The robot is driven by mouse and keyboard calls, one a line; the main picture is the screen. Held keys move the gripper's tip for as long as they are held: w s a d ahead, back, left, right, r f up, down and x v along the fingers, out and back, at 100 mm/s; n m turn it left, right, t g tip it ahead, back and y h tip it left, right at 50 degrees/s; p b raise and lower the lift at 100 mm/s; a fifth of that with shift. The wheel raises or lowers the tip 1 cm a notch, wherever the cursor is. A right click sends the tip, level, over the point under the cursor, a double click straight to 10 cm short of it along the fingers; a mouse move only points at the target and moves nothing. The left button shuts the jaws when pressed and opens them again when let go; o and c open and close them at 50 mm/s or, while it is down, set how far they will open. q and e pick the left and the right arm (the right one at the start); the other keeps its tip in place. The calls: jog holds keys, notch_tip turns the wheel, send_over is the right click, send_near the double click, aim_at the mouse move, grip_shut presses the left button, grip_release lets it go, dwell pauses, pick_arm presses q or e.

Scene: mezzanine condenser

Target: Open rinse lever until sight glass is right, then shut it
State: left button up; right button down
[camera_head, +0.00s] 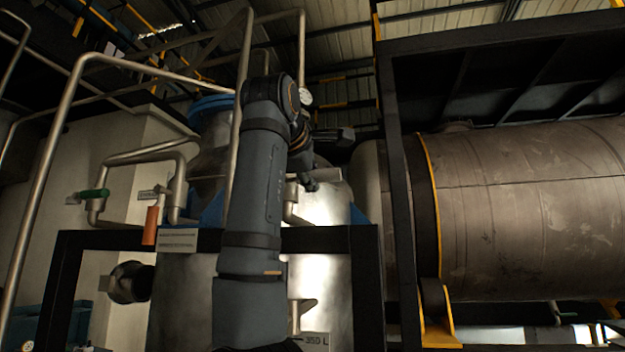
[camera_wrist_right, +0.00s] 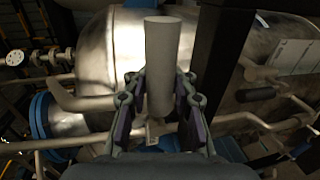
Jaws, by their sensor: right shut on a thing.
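My right arm rises through the middle of the head view, and its gripper (camera_head: 308,181) is small and dark in front of the shiny metal vessel (camera_head: 320,270). In the right wrist view the right gripper (camera_wrist_right: 160,97) is shut on a plain grey cylindrical handle (camera_wrist_right: 162,50), with a finger on each side. I cannot tell from its look whether this handle is the rinse lever. An orange handle (camera_head: 152,225) and a green handle (camera_head: 95,193) show on the pipework at left. I cannot make out the sight glass or its level. My left gripper is not in view.
A black frame (camera_head: 366,290) stands around the vessel. A large brown horizontal tank (camera_head: 530,210) fills the right.

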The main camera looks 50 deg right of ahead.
jog(key=c, duration=1.4)
grip_release()
jog(key=shift+a+r, duration=0.1)
jog(key=shift+o, duration=1.4)
jog(key=shift+a, duration=0.15)
jog(key=shift+s+a, duration=0.1)
jog(key=v, duration=1.2)
